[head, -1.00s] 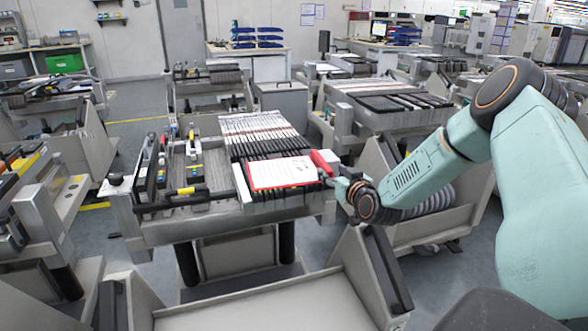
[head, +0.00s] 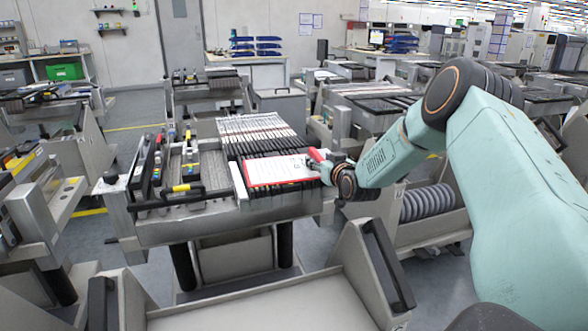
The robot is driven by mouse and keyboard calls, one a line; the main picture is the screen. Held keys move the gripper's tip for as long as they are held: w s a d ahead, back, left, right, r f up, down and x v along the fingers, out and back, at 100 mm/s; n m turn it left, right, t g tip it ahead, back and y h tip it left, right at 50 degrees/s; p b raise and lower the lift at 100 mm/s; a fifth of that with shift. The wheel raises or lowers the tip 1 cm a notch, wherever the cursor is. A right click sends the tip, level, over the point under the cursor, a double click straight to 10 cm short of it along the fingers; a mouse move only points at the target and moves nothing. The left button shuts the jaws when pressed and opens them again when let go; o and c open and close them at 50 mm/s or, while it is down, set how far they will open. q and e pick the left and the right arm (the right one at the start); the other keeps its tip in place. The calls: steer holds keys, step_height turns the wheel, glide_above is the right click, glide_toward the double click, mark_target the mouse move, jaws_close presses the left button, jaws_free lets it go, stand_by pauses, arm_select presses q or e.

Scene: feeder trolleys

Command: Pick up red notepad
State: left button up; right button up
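The red notepad (head: 278,171) lies on the dark feeders at the front right of the middle trolley. It has a white page with a red border. My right gripper (head: 318,160), with red fingers, is at the notepad's right edge. The fingers look close to or over that edge, but they are too small to tell whether they are open or shut on it. My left gripper is not in view.
The feeder trolley (head: 180,228) holds a row of feeders and has a black handle at its front left. A grey tray with upright sides (head: 270,305) stands in the foreground. Other trolleys stand left, right and behind.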

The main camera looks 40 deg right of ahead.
steer(key=shift+s+r, duration=0.15)
steer(key=c, duration=0.4)
jaws_close()
